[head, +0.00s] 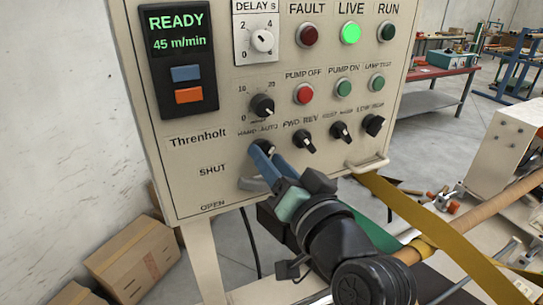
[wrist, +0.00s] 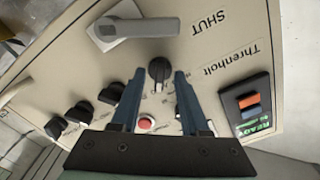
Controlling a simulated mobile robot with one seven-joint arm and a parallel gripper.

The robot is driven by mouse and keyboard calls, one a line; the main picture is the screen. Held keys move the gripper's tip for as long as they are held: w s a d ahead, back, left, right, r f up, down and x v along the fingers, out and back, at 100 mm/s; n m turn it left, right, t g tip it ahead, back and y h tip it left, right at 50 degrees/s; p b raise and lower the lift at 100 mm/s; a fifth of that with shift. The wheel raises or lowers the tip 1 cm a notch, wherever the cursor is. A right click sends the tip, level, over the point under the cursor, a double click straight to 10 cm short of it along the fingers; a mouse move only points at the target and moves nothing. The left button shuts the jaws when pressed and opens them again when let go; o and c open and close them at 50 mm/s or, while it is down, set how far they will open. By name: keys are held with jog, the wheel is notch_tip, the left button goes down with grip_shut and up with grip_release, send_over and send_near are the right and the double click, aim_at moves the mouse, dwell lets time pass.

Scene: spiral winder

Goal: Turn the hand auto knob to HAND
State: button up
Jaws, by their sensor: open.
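The hand auto knob (head: 267,145) is a small black knob under the HAND AUTO label on the beige control panel (head: 190,120). The fingers partly cover it in the head view. In the wrist view, which is upside down, the knob (wrist: 160,70) stands upright between the fingertips, with a gap on each side. A white mark shows at its lower end there; its labels cannot be read in that view. My gripper (head: 265,155) is open at the panel, its blue fingers on either side of the knob (wrist: 159,76). Contact with the panel cannot be told.
A grey SHUT/OPEN lever (wrist: 140,28) lies close beside the knob. The FWD REV knob (head: 304,141) is to the right, the black dial (head: 262,106) above. A yellow strap (head: 430,225) runs below right. Cardboard boxes (head: 132,258) stand on the floor at left.

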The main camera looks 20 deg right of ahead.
grip_shut()
jog(key=shift+n+b, duration=0.3)
jog(key=shift+b, duration=0.1)
jog(key=shift+n+b, duration=5.3)
jog(key=shift+n, duration=1.3)
